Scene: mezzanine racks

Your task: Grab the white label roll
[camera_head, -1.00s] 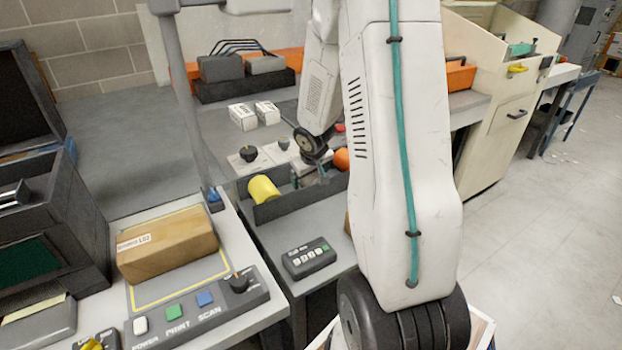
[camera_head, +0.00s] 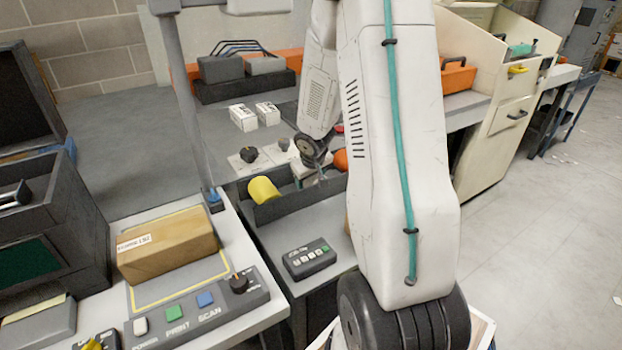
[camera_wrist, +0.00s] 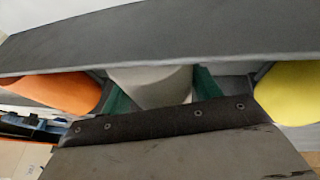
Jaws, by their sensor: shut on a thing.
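The white label roll (camera_wrist: 150,78) shows at the middle of the wrist view, between the two green fingers of my gripper (camera_wrist: 160,92). The fingers are shut on it, one on each side. Its lower part is hidden behind a dark bar with rivets. In the head view my arm and the bin wall hide most of the gripper, and I cannot make out the white roll clearly there. A yellow roll (camera_head: 264,190) lies to the left of the grip in the head view. An orange roll (camera_head: 341,160) is to the right, partly behind my arm.
The dark bin wall (camera_head: 288,203) stands in front of the rolls. A button box (camera_head: 309,258) sits before it. Small white boxes (camera_head: 243,117) stand behind. A cardboard box (camera_head: 167,246) lies on the left bench, beside a grey post (camera_head: 180,95).

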